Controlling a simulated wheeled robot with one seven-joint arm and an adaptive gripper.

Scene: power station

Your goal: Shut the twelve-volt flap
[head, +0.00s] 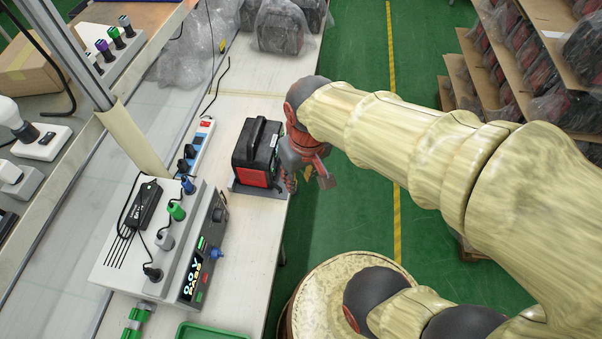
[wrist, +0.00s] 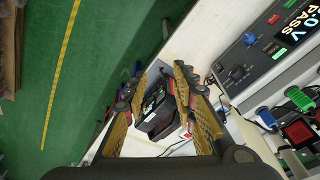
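The power station (head: 250,148) is a black box with a carry handle and red lower parts. It stands on the bench near its right edge in the head view. In the wrist view its dark body (wrist: 160,112) shows between my fingers. My gripper (head: 307,178) is beside the station's right side in the head view. In the wrist view my gripper (wrist: 160,76) has its two fingers apart, with nothing held between them. I cannot make out the twelve-volt flap or its position. Whether a finger touches the station is unclear.
A test unit (head: 165,240) with a lit display and plugs stands on the bench nearer me. A power strip (head: 196,145) lies left of the station. A green tray (head: 212,331) is at the bottom. Bagged units (head: 280,27) stand behind.

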